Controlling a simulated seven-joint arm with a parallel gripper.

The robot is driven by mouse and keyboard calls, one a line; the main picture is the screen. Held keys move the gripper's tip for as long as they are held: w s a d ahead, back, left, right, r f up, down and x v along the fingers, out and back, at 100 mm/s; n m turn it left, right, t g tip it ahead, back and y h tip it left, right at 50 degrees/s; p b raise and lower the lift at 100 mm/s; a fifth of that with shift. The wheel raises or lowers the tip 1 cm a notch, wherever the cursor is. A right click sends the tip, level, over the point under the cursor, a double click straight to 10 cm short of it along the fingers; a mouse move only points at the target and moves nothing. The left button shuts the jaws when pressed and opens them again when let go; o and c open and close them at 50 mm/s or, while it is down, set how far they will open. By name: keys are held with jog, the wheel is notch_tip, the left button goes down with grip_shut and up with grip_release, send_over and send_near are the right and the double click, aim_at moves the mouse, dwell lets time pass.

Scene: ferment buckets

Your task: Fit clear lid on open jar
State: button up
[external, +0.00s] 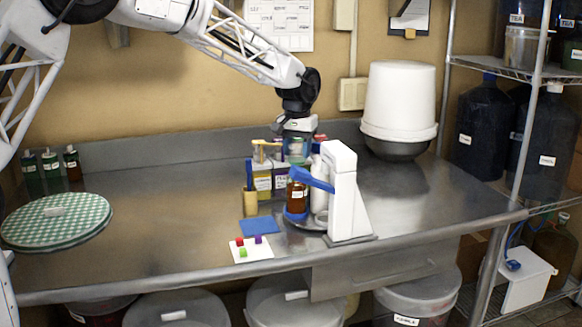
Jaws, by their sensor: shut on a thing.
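My gripper (297,151) points down above the counter and is shut on a small, pale, see-through piece, which looks like the clear lid. The piece is partly hidden by the fingers, so its edges are hard to make out. An amber jar (297,196) with a pale label stands upright below my gripper, beside the white stand. A blue arm of the stand passes in front of the jar's top, so I cannot tell whether its mouth is open. The held piece appears above the jar, with a gap between them.
A white stand (343,195) rises close to the jar's right. Yellow-labelled containers (263,183) stand behind left. A blue pad (260,225) and a white card with coloured blocks (251,248) lie in front. The left-middle counter is clear.

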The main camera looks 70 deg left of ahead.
aim_at(297, 163)
jog(key=shift+f, duration=2.15)
jog(key=shift+f, duration=0.8)
dwell(2.4)
jog(key=o, duration=1)
jog(key=shift+w, duration=0.1)
jog(key=c, duration=0.3)
jog(key=shift+o, duration=0.2)
jog(key=shift+r, duration=0.15)
